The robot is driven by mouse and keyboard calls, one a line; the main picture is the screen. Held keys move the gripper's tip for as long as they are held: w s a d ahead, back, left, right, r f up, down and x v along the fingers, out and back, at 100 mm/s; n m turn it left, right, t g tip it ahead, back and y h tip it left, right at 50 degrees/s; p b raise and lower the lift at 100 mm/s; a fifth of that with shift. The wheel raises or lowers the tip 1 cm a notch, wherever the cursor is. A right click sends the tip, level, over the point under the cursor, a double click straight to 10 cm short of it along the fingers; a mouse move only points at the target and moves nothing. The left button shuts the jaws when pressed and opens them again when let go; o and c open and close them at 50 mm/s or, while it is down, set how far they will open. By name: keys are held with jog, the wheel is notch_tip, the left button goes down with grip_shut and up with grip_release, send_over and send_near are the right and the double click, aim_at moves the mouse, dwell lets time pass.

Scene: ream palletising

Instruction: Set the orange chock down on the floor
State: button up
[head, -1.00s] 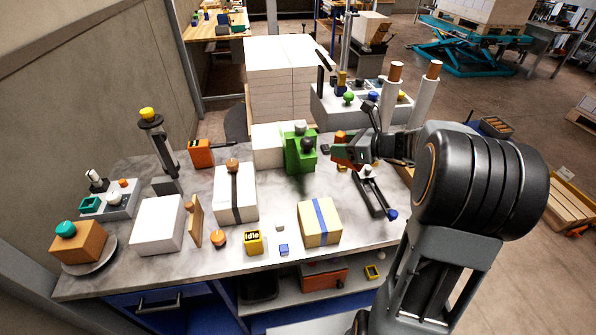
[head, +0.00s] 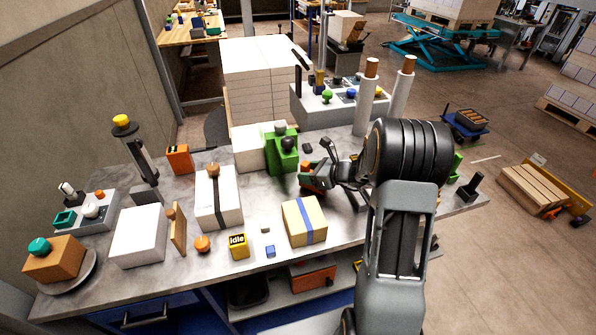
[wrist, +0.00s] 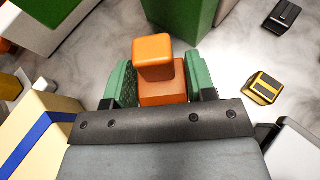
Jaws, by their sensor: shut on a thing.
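The orange chock (wrist: 155,60) sits between the green-padded jaws of my gripper (wrist: 158,88) in the wrist view. The jaws are shut on it, and its upper part stands out past them. In the head view my gripper (head: 314,176) is over the worktop, just right of the green block. The chock (head: 306,168) shows there only as a small orange patch. Whether it touches the worktop I cannot tell. The concrete floor (head: 480,265) lies to the right of the workbench.
The worktop (head: 180,255) carries a green block (head: 284,158), a yellow box with a blue band (head: 304,222) and white packs. White posts (head: 366,98) stand behind my arm. A wooden pallet (head: 535,188) and a blue trolley (head: 464,125) stand on the floor; open floor lies nearer.

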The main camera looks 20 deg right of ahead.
jog(key=w+a, duration=0.2)
jog(key=a, duration=0.1)
jog(key=shift+w+f+p, duration=0.15)
jog(key=shift+w+p, duration=0.2)
jog(key=shift+w, duration=0.05)
jog(key=shift+d+f, duration=0.15)
jog(key=shift+f, duration=0.25)
jog(key=shift+f, duration=0.15)
jog(key=o, duration=0.8)
jog(key=shift+c, duration=0.2)
